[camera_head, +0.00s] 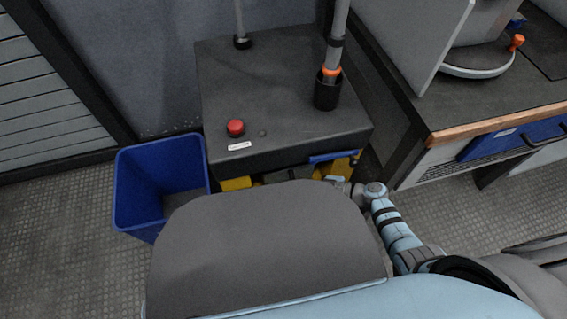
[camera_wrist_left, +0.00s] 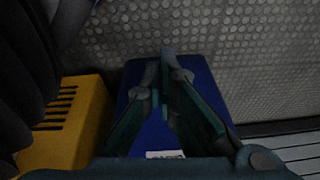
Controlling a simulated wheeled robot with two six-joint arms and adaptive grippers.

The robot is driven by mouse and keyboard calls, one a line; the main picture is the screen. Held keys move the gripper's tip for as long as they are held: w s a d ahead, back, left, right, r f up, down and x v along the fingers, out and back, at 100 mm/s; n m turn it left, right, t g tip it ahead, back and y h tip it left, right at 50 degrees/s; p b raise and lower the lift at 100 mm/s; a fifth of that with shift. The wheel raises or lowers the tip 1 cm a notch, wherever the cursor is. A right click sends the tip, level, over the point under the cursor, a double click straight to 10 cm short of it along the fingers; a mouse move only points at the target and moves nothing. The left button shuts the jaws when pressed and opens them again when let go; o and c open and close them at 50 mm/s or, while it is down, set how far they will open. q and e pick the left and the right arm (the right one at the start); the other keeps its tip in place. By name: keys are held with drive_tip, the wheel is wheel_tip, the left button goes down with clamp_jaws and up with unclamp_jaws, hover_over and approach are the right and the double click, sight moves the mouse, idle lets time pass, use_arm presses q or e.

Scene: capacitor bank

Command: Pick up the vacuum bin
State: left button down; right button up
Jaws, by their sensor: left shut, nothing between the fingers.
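A blue open-topped bin (camera_head: 160,182) stands on the floor left of the dark cabinet in the head view; I take it as the vacuum bin. Its near right part is hidden behind my own body. In the left wrist view, a blue surface with a white label, apparently the same bin (camera_wrist_left: 205,80), lies behind the fingers. My left gripper (camera_wrist_left: 167,55) is shut and empty, with its fingertips together in front of the blue. I cannot tell whether it touches the bin. The left gripper does not show in the head view. My right gripper is not in view.
The dark cabinet (camera_head: 270,80), with a red button (camera_head: 235,127) and a hose pipe (camera_head: 336,45), stands right of the bin. A yellow box (camera_wrist_left: 65,125) is close beside the blue in the wrist view. A workbench (camera_head: 490,115) is at right. Floor (camera_head: 60,220) is clear at left.

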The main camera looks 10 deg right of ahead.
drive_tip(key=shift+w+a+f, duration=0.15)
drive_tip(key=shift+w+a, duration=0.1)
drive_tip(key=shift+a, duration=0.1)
use_arm(q)
drive_tip(key=shift+w+r, duration=0.2)
drive_tip(key=shift+r, duration=0.25)
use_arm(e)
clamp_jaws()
use_arm(q)
drive_tip(key=shift+d, duration=0.1)
